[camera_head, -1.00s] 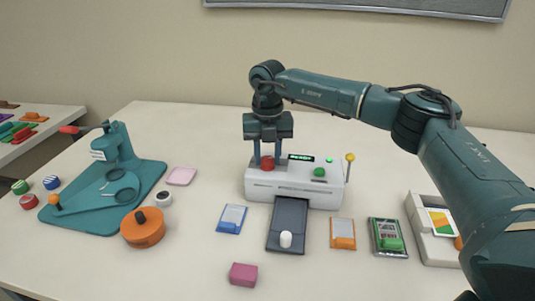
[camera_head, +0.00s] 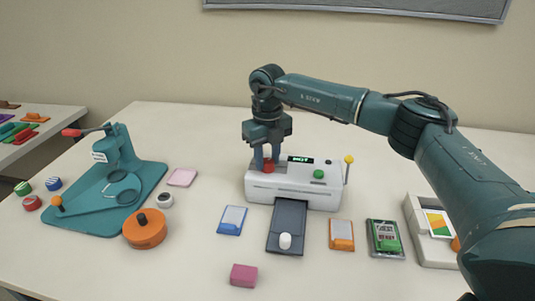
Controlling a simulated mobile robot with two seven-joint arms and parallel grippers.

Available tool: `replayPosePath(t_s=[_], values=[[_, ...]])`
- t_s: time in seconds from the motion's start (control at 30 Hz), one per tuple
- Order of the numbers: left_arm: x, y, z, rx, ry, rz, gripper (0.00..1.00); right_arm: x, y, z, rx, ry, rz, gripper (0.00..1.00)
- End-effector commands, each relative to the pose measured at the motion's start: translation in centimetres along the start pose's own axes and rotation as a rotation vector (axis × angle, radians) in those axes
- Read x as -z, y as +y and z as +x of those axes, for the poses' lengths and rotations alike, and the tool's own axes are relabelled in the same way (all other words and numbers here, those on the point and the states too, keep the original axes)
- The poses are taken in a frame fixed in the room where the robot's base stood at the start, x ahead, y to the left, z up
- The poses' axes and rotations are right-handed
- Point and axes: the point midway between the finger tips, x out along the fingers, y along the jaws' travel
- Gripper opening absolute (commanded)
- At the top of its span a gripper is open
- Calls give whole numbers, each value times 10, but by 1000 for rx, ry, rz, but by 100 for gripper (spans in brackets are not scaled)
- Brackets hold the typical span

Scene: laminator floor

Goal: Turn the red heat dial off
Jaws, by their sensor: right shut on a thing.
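The red heat dial (camera_head: 268,166) sits on the top left of the white laminator (camera_head: 295,196). My right gripper (camera_head: 267,161) points down from above, its two fingers shut on the dial and partly hiding it. The laminator's small dark display (camera_head: 301,160) shows green text that seems to read "HOT". My left gripper is not in view.
A green button (camera_head: 319,174) and a yellow-knobbed lever (camera_head: 348,160) are on the laminator's right. A dark tray (camera_head: 287,215) extends from its front. Blue (camera_head: 231,220) and orange (camera_head: 341,234) cards flank it. A teal press (camera_head: 110,190) stands left.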

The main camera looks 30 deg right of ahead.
Motion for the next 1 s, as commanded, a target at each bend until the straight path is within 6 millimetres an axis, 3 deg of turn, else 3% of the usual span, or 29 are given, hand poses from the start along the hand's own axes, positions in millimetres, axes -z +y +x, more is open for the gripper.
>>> replayPosePath(t_s=[1.0], values=[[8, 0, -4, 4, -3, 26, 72, -1, 0, -1, 1, -3, -965, 9]])
